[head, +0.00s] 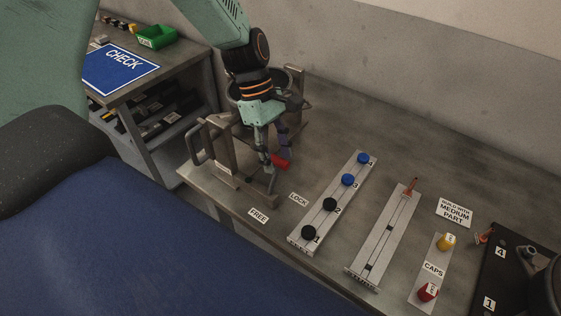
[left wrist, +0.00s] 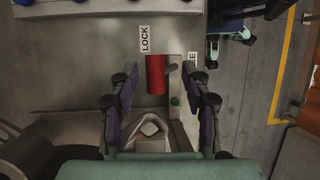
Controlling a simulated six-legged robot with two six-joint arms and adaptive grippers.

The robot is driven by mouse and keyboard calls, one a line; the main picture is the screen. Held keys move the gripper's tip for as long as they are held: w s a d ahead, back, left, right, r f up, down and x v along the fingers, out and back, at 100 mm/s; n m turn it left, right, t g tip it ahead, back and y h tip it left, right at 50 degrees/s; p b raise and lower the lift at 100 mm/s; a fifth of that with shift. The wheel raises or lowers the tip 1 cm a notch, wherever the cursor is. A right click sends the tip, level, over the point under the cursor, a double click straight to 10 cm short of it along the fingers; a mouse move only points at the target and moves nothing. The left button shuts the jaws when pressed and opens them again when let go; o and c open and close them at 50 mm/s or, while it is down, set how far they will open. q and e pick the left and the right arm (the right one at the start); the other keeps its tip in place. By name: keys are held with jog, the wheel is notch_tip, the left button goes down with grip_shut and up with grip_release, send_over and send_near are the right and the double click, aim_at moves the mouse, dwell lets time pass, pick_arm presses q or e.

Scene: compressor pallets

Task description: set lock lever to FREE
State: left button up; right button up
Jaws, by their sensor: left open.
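The lock lever's red handle (head: 281,161) sits by the fixture at the bench's left end. In the left wrist view the red handle (left wrist: 155,75) lies just short of the LOCK label (left wrist: 144,39), left of the partly hidden FREE label (left wrist: 193,58). In the head view the LOCK label (head: 299,199) and FREE label (head: 258,215) are on the bench in front. My left gripper (head: 275,155) is open, pointing down at the handle. In the wrist view its fingers (left wrist: 160,84) stand on both sides of the handle, with gaps visible.
A metal frame with a handle (head: 205,145) stands close left of my left gripper. A rail with blue and black knobs (head: 333,203), a second slotted rail (head: 385,235) and a caps board (head: 430,270) lie to the right. The bench behind the rails is clear.

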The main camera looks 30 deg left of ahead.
aim_at(274, 177)
pick_arm(q)
jog(key=shift+w+d+f, duration=0.1)
jog(key=shift+d+f, duration=0.05)
jog(key=shift+f, duration=0.5)
jog(key=shift+d+f, duration=0.1)
jog(key=shift+f, duration=0.5)
jog(key=shift+s+d+r, duration=0.15)
jog(key=shift+s, duration=0.1)
jog(key=shift+w, duration=0.25)
jog(key=c, duration=0.6)
jog(key=shift+s, duration=0.15)
grip_shut()
